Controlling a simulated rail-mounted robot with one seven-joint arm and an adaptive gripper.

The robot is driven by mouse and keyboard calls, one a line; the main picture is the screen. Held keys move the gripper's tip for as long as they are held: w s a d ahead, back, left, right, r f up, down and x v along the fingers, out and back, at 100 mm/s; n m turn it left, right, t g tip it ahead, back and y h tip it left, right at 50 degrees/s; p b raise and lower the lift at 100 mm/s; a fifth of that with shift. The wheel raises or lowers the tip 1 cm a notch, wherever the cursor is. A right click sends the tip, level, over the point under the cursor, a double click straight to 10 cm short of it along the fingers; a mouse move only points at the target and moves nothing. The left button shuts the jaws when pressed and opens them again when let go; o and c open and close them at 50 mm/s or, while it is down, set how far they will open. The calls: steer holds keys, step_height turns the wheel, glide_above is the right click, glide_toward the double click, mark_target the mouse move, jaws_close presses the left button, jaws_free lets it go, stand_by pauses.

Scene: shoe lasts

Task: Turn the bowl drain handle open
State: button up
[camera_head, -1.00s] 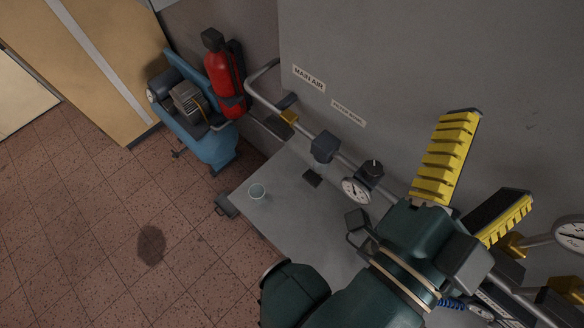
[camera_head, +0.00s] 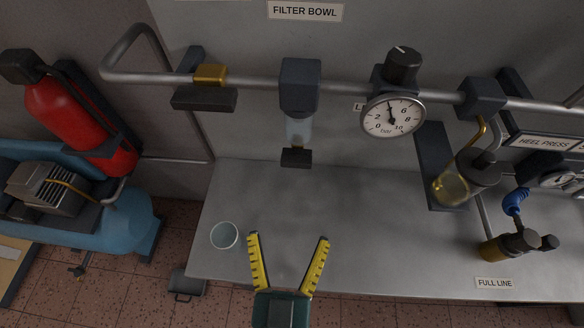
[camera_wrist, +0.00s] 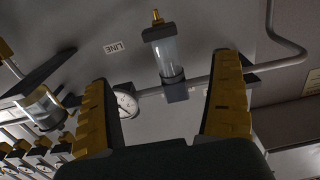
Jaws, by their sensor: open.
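The filter bowl (camera_head: 298,130) is a clear cylinder hanging under a dark block on the pipe, below the FILTER BOWL label. A small dark piece (camera_head: 296,158) shows at its lower end; I cannot tell whether this is the drain handle. In the wrist view the bowl (camera_wrist: 166,56) appears inverted, with a brass drain fitting (camera_wrist: 157,17) at its end and no clear handle. My gripper (camera_head: 288,238) is open and empty, its yellow-padded fingers pointing toward the wall, below the bowl in the head view. In the wrist view the bowl shows between the fingers, apart from them.
A round gauge (camera_head: 392,117) and an oil bowl (camera_head: 452,187) hang right of the filter. A brass-topped valve with a dark handle (camera_head: 205,98) is to its left. A cup (camera_head: 224,235) stands on the grey bench (camera_head: 350,215). The bench middle is largely clear.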

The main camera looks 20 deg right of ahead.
mark_target(296, 165)
steer(key=p+x, duration=0.2)
steer(key=x, duration=1.3)
steer(key=shift+w+d, duration=0.2)
steer(key=shift+w, duration=0.15)
steer(key=shift+c, duration=0.3)
steer(key=shift+r, duration=0.1)
steer(key=c, duration=1.1)
